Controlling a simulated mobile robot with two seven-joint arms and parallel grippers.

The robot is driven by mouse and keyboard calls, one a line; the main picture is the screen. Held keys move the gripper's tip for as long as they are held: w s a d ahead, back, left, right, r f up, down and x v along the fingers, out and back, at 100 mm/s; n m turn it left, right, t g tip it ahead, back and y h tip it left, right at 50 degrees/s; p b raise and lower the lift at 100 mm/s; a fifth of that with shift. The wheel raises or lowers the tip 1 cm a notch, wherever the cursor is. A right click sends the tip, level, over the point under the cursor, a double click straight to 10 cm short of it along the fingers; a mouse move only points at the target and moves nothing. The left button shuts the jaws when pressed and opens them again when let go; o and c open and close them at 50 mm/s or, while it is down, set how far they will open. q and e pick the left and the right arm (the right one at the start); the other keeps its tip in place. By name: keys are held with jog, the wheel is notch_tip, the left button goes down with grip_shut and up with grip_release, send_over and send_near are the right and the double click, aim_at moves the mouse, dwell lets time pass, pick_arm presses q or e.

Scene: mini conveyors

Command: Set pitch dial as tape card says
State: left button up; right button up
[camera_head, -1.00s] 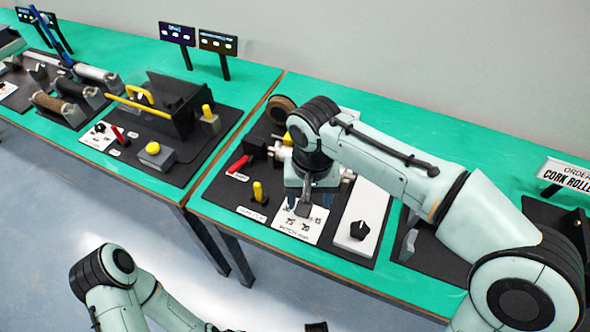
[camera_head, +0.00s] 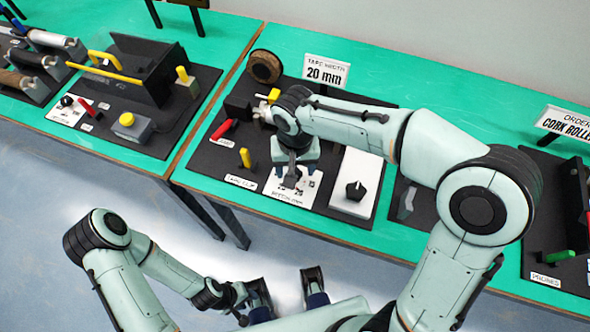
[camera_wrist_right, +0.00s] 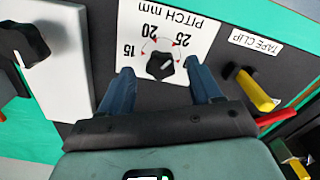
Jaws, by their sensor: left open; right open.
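The tape card (camera_head: 326,72) at the back of the middle station reads "TAPE WIDTH 20 mm". The pitch dial (camera_wrist_right: 160,66) is a black knob on a white "PITCH mm" plate (camera_wrist_right: 207,22) marked 15, 20 and 25, upside down in the wrist view. A small pale mark on the knob seems to point toward the 25 side. My right gripper (camera_wrist_right: 160,70) is open, its blue fingers on either side of the dial; contact cannot be told. In the head view my right gripper (camera_head: 294,172) partly hides the plate. My left gripper (camera_head: 286,287) is open and empty, low in front of the table.
A white block with a black knob (camera_head: 355,190) stands right of the pitch plate. A yellow tape clip lever (camera_head: 245,157) and a red lever (camera_head: 222,130) stand left of it. A tape roll (camera_head: 264,66) is behind. Other stations flank this one.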

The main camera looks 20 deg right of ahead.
jog(key=shift+f, duration=0.95)
jog(key=shift+c, duration=0.4)
jog(key=c, duration=1)
jog(key=shift+o, duration=0.2)
jog(key=shift+r+n, duration=0.1)
jog(key=shift+n, duration=0.3)
jog(key=n+p, duration=0.2)
jog(key=n, duration=0.3)
jog(key=shift+d, duration=0.15)
jog(key=n+p, duration=0.1)
jog(key=n, duration=0.4)
jog(key=shift+w+d+n+p, duration=0.1)
jog(key=shift+w+n+p, duration=0.05)
jog(key=shift+n+p, duration=0.2)
jog(key=shift+n, duration=0.25)
